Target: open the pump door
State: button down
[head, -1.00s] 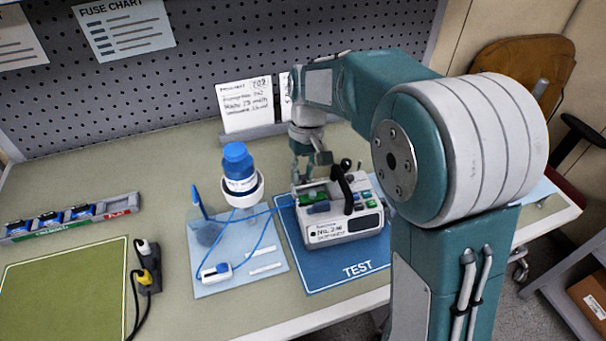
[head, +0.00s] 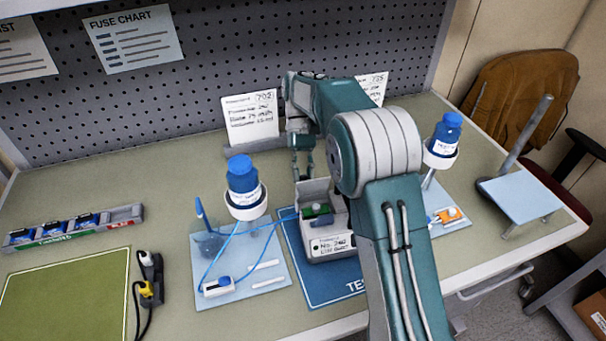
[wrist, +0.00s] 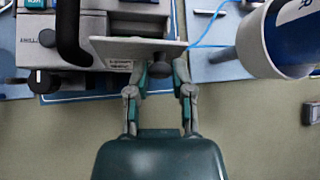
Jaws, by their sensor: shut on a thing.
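The pump (head: 326,246) sits on the blue TEST mat (head: 322,291), with a green and dark part showing in its opened top. Its pale door (head: 313,190) stands raised at the back of the pump. My gripper (head: 303,171) is at the top edge of the raised door. In the wrist view my gripper (wrist: 159,70) is shut on the edge of the door (wrist: 112,50), a pale panel with a small label. The pump body (wrist: 35,42) and its black handle (wrist: 72,32) show there too. My arm hides the pump's right side in the head view.
A blue-capped bottle in a white holder (head: 245,208) stands close left of the pump, with blue tubing (head: 215,258) on a pale tray. Another bottle (head: 445,135) stands to the right. A card (head: 250,118) stands behind.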

dwell(0.4)
jog(key=shift+c, duration=2.4)
grip_release()
